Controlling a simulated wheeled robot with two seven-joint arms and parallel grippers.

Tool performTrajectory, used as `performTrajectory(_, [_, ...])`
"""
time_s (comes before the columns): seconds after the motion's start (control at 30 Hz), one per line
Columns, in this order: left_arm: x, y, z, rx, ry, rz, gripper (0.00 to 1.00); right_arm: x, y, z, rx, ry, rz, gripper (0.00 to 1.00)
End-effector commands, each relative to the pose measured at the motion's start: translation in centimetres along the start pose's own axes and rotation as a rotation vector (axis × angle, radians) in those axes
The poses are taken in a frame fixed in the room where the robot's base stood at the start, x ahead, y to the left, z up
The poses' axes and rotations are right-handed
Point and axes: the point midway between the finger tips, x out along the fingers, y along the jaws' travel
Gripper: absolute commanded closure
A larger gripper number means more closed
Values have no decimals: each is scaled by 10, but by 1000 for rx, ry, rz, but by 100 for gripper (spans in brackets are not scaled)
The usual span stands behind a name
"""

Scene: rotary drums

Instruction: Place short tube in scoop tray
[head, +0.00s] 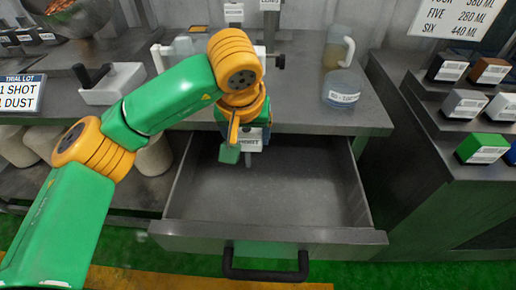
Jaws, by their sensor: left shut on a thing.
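My left gripper (240,141) hangs over the back part of the open drawer and is shut on the short tube. The tube is mostly hidden by the gripper. A white label (250,141) with letters like "HORT" shows beside the fingers, with a small grey piece below it. I cannot tell for certain which thing is the scoop tray. A pale box with a black handle (108,88) stands on the bench at the left. My right gripper is not in view.
The open grey drawer (290,195) looks empty, with a black handle (265,272) in front. A clear labelled jug (343,88) stands on the bench at right. Several coloured labelled blocks (482,148) sit on the right shelves. A "TRIAL LOT" sign (20,93) is at left.

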Motion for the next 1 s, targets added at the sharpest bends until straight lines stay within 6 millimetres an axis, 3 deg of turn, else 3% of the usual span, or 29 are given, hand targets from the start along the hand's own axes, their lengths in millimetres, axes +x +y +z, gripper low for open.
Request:
performTrajectory(0.23, [42,18,-7,0,-3,-1,77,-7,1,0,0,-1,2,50])
performTrajectory(0.37, [65,17,2,-1,-1,0,77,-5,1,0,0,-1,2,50])
performTrajectory(0.77, [73,17,6,0,2,0,77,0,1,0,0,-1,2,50])
performTrajectory(0.8, [72,17,5,0,2,0,13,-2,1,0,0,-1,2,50])
performTrajectory(0.87, [71,17,5,-1,1,0,0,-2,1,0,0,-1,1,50])
performTrajectory(1.0, [71,17,5,-1,2,0,0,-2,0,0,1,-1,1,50])
